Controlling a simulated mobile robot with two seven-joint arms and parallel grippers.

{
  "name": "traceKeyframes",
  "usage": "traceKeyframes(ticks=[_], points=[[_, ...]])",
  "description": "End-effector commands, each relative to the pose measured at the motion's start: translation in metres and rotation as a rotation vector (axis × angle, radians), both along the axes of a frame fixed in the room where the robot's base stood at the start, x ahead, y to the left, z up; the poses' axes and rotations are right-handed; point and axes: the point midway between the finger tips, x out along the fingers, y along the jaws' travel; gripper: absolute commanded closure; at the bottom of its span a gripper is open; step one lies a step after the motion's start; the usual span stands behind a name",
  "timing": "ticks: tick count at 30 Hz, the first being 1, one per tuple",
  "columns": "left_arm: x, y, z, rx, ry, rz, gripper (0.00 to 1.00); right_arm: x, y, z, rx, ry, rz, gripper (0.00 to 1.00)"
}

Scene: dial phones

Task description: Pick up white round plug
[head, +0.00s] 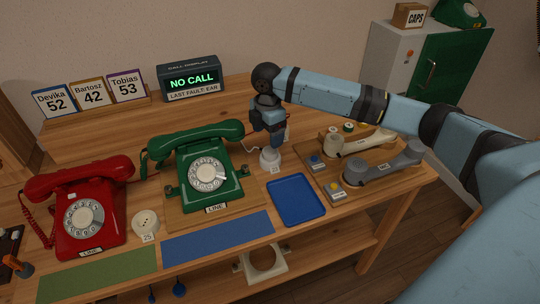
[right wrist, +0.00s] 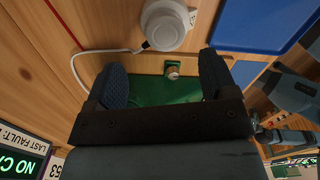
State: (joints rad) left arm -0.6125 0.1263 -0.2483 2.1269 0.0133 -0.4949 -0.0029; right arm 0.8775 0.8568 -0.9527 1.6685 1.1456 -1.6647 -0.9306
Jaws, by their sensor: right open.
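A white round plug (head: 270,160) stands on the table beside the green phone, just below my right gripper (head: 273,141). In the right wrist view, a white round piece (right wrist: 168,24) with a white cable appears above the fingers. My right gripper (right wrist: 163,65) is open, its two dark fingers apart and not around the white piece. A green surface with a small knob shows between the fingers; I cannot tell what it belongs to. Another white round piece (head: 146,221) labelled 25 lies between the phones. My left gripper is not in view.
The green phone (head: 206,178) stands left of the plug and the red phone (head: 84,212) farther left. A blue tray (head: 297,199) lies in front to the right. Wooden boards with grey and cream devices (head: 372,170) are at right. The display (head: 190,80) stands behind.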

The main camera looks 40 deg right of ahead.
Motion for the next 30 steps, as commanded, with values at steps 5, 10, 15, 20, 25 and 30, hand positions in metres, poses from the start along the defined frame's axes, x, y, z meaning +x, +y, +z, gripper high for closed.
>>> traceKeyframes(ticks=[5, 10, 15, 20, 25, 30], points=[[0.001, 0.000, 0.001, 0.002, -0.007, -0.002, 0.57, -0.001, 0.000, -0.014, -0.001, 0.000, 0.001, 0.21], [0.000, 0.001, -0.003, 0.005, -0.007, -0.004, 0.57, -0.004, -0.001, -0.027, -0.001, 0.000, 0.000, 0.21], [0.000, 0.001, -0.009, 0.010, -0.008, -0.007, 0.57, -0.008, -0.003, -0.054, 0.000, 0.001, 0.001, 0.21], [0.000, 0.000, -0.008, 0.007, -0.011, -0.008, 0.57, -0.008, -0.002, -0.066, 0.000, -0.002, 0.000, 0.21], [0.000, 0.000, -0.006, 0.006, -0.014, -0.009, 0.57, -0.008, -0.002, -0.065, 0.000, -0.002, 0.001, 0.21], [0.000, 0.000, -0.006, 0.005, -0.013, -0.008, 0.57, -0.008, -0.002, -0.065, 0.000, -0.002, 0.001, 0.61]])
